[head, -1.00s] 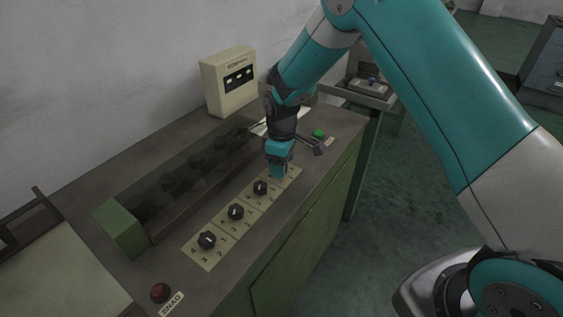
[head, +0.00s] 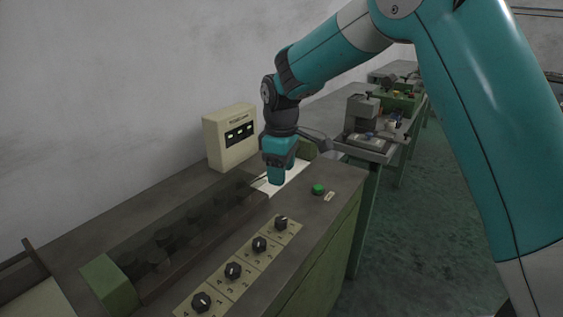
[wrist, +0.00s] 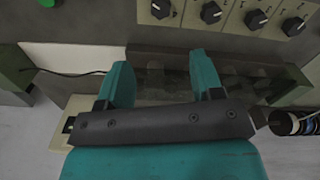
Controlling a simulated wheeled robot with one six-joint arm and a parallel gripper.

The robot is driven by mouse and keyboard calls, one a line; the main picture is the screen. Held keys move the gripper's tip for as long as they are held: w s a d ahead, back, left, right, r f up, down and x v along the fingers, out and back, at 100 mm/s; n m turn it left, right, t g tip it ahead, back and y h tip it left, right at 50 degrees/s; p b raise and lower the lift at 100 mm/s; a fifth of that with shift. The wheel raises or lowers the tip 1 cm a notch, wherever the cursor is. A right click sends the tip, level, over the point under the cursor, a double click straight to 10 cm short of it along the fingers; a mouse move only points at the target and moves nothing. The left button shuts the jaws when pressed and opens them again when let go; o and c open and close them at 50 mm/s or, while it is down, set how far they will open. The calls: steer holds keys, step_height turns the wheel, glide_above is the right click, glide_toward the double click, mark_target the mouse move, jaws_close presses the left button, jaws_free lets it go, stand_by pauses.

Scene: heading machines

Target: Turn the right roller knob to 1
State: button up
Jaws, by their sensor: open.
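Several black roller knobs stand in a row on a cream numbered panel (head: 246,286). The right roller knob (head: 281,223) is at the far end of the row, nearest the green button. It also shows at the top of the wrist view (wrist: 161,8), partly cut off by the frame edge. Its pointer and numbers are too small to read surely. My gripper (head: 277,181) is apart from the knobs, behind the right one, near the far end of the roller trough. In the wrist view my gripper (wrist: 160,68) has its two teal fingers spread with nothing between them.
A dark roller trough (head: 165,240) runs beside the knob panel. A cream box (head: 229,138) with dark windows stands by the wall. A green button (head: 318,188) is right of the knobs. A pale patch (head: 292,176) lies by my gripper. The bench top around the button is clear.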

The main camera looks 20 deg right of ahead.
steer(key=shift+r, duration=1.2)
